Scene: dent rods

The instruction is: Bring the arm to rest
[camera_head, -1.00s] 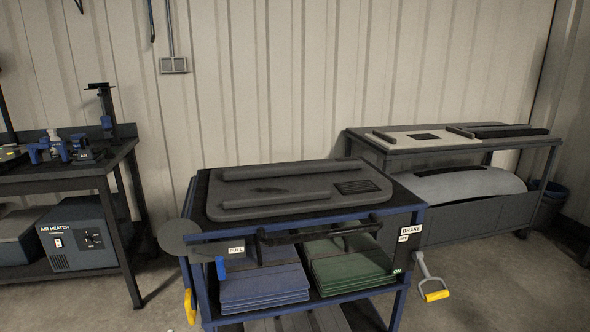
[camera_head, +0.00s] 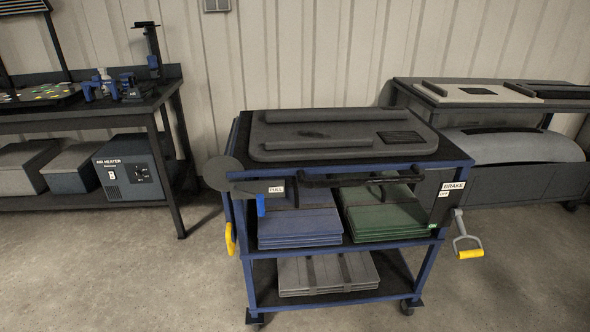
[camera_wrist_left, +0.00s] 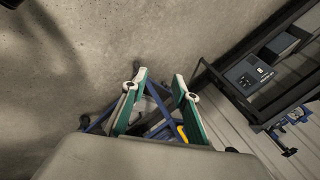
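My left gripper (camera_wrist_left: 161,76) shows in the left wrist view with its two green fingers spread apart. It is open, and nothing is seen held between the fingers. Part of the blue-framed cart shows beyond the fingers, with free space before it. Neither gripper shows in the head view, and my right gripper is in no frame.
A blue-framed cart (camera_head: 440,160) stands ahead with a grey panel (camera_head: 345,145) on top. A dark workbench (camera_head: 80,122) with an air heater (camera_head: 128,170) below stands left. Another bench (camera_head: 425,98) stands right. The floor (camera_head: 110,285) at front left is clear.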

